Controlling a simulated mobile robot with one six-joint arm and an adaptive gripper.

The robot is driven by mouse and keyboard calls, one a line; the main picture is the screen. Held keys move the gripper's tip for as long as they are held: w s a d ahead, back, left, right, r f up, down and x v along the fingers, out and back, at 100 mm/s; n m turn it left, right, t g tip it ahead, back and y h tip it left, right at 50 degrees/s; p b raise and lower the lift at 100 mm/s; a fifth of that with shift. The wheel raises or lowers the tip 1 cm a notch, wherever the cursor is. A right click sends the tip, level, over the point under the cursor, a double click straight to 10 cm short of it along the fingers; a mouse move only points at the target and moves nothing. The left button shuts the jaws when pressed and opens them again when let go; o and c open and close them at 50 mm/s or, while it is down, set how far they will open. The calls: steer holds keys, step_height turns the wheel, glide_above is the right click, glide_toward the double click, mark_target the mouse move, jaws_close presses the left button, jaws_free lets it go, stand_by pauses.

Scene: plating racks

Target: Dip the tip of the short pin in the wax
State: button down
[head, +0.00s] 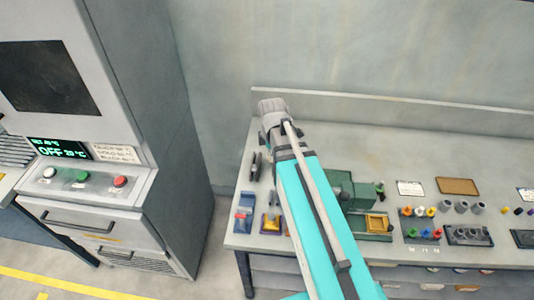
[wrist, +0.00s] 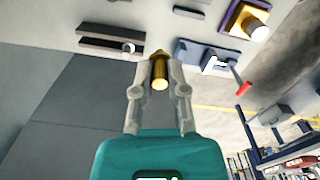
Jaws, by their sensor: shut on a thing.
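My gripper (wrist: 158,88) is shut on a short brass-coloured pin (wrist: 159,70) in the wrist view. The pin's narrower end points away from the palm, beyond the fingertips. The pin is held near the bench's edge, with a dark slotted block (wrist: 98,42) ahead to the left and a blue-grey holder (wrist: 192,52) ahead to the right. A purple-and-yellow base with a white cylinder (wrist: 257,32) stands farther right. I cannot tell which item holds the wax. In the head view my arm extends over the bench's left end, and the fingers and pin cannot be made out.
A red-ended tool (wrist: 243,88) sticks out from the blue-grey holder. In the head view, a green machine (head: 362,190) and racks of coloured parts (head: 420,230) occupy the bench to the right. A grey cabinet (head: 90,130) with a control panel stands left, across a gap.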

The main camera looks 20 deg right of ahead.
steer(key=shift+f, duration=0.1)
step_height(320, 180, down, 4)
steer(key=b, duration=0.4)
steer(key=shift+s, duration=0.15)
steer(key=shift+s, duration=0.1)
stand_by(0.5)
